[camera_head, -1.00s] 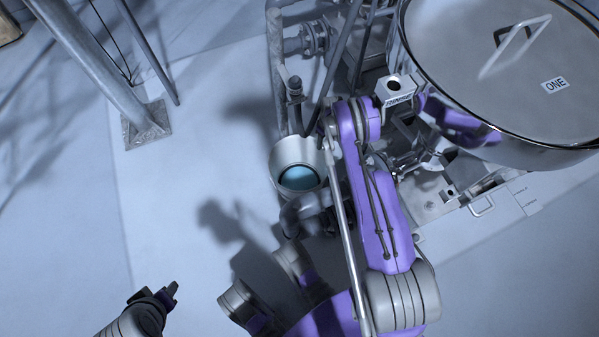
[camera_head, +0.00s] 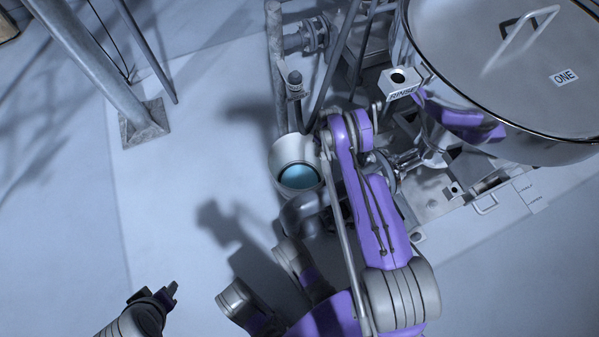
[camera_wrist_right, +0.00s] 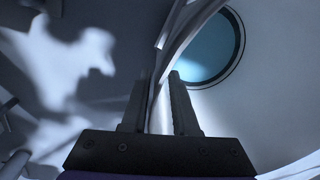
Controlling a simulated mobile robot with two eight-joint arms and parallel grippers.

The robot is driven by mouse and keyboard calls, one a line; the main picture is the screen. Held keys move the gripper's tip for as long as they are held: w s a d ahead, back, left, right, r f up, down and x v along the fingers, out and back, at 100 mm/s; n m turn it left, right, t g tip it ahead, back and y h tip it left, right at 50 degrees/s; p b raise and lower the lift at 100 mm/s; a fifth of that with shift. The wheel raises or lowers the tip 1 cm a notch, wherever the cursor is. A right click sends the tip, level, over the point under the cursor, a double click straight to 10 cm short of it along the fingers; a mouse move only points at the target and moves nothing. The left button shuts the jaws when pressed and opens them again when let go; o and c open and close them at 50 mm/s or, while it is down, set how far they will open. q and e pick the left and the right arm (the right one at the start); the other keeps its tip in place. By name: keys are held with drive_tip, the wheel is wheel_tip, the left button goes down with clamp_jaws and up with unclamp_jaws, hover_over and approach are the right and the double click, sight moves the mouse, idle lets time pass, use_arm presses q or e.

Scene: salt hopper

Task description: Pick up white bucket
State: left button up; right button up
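The white bucket (camera_head: 292,149) stands upright below the pipes, left of my right arm. Its inside shows a blue round bottom or liquid (camera_head: 298,177). In the right wrist view the bucket's inner wall (camera_wrist_right: 258,95) fills the right side, and the blue area (camera_wrist_right: 208,48) shows at top. My right gripper (camera_wrist_right: 158,100) is at the bucket's rim, with its two fingers apart and the rim running between them. In the head view my right arm partly hides the bucket's side. My left gripper (camera_head: 168,292) is low at left, apart from everything; its finger gap is unclear.
A large lidded steel vessel (camera_head: 500,60) marked ONE stands at upper right. A RINSE fitting (camera_head: 402,82), pipes (camera_head: 275,60) and machinery crowd my right arm. A metal post with a floor plate (camera_head: 146,124) stands at upper left. The floor (camera_head: 170,200) left of the bucket is clear.

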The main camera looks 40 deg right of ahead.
clamp_jaws()
idle(1.2)
